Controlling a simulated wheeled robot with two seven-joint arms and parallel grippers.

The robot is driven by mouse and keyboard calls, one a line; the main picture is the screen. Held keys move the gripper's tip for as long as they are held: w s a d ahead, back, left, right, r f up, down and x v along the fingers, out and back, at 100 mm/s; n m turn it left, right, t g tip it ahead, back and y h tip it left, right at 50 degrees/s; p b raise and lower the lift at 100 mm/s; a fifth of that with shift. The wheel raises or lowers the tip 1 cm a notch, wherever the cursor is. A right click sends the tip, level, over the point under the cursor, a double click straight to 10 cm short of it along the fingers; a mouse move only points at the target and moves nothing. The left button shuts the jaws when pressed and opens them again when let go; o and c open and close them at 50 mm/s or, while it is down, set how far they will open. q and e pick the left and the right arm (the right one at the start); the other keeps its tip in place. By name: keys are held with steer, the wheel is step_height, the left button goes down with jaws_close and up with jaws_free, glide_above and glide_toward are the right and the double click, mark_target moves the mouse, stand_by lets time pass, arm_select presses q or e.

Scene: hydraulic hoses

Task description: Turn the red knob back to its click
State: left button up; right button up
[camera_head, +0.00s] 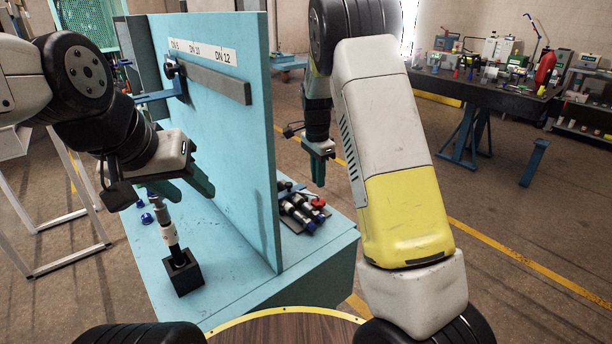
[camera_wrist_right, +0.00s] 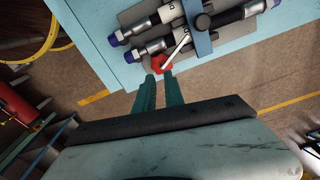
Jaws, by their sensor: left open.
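The red knob (camera_wrist_right: 160,63) sits at the edge of a dark plate with hose pieces, a pale lever-like bar (camera_wrist_right: 177,50) beside it; it also shows in the head view (camera_head: 318,202). My right gripper (camera_wrist_right: 159,77) has its two green fingers slightly apart, nothing visible between them, with the tips just short of the knob in the picture. In the head view my right gripper (camera_head: 318,170) hangs above the knob. Whether it touches the knob cannot be told. My left gripper (camera_head: 182,188) is open, on the other side of the upright panel, above a fitting (camera_head: 168,228).
The blue upright panel (camera_head: 225,140) with hose-size labels divides the bench (camera_head: 230,290). The fitting stands in a black block (camera_head: 183,273). Hose pieces (camera_head: 298,212) with blue ends lie beside the knob. A cluttered table (camera_head: 480,85) stands at the back right.

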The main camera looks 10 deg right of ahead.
steer(key=s+a+r+n+t, duration=0.1)
steer(key=a+n, duration=0.1)
steer(key=s+a+r+n+t+h, duration=0.1)
steer(key=a+n, duration=0.1)
steer(key=n, duration=0.1)
steer(key=s+a+r+n+t, duration=0.1)
steer(key=a+n, duration=0.1)
steer(key=shift+a+r, duration=0.1)
steer(key=shift+r, duration=0.3)
jaws_close()
steer(key=n, duration=0.1)
glide_toward(318, 203)
steer(key=shift+t, duration=0.4)
steer(key=w+a+f, duration=0.2)
steer(key=f, duration=0.1)
steer(key=w+a+f, duration=0.1)
steer(key=f, duration=0.1)
steer(key=shift+w+a+f, duration=0.2)
steer(key=shift+w+a, duration=0.1)
steer(key=shift+a, duration=0.05)
steer(key=shift+w+m+h, duration=0.2)
steer(key=shift+m+h, duration=0.1)
steer(key=shift+w+m, duration=0.25)
steer(key=shift+m, duration=0.15)
steer(key=shift+w+d, duration=0.2)
steer(key=shift+w, duration=0.7)
steer(key=shift+w+d, duration=0.1)
steer(key=shift+w, duration=0.05)
